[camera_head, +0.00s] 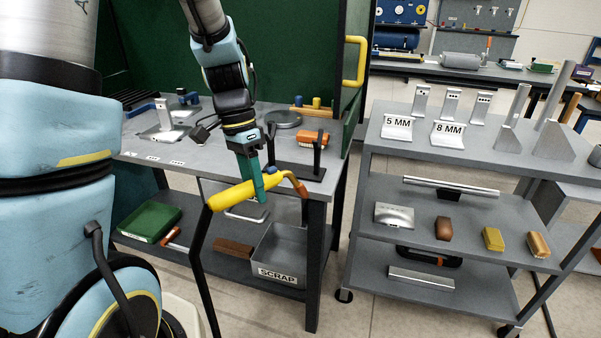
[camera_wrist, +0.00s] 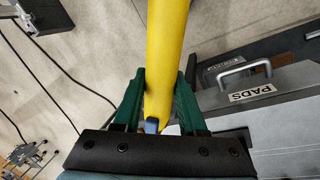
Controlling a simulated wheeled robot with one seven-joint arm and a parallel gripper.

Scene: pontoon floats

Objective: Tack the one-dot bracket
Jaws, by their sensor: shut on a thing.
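My gripper (camera_head: 260,188) is shut on the yellow torch handle (camera_head: 230,196) in front of the bench. The torch's copper-brown neck (camera_head: 299,184) points right, and a black cable hangs from its left end. In the wrist view the green fingers sit on both sides of the yellow handle (camera_wrist: 167,45). An upright metal bracket (camera_head: 163,113) stands on a plate on the left of the bench top, well away from the torch; its dots are too small to read. Three more brackets (camera_head: 450,103) stand on the right cart, with dark dots near their tops.
The bench (camera_head: 215,157) has a black stand (camera_head: 308,172) at its right front. The SCRAP bin (camera_head: 283,272) is on its lower shelf. The grey cart (camera_head: 400,150) holds 5 MM and 8 MM blocks. A yellow handle (camera_head: 361,62) sticks out from the green screen. Floor shows between bench and cart.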

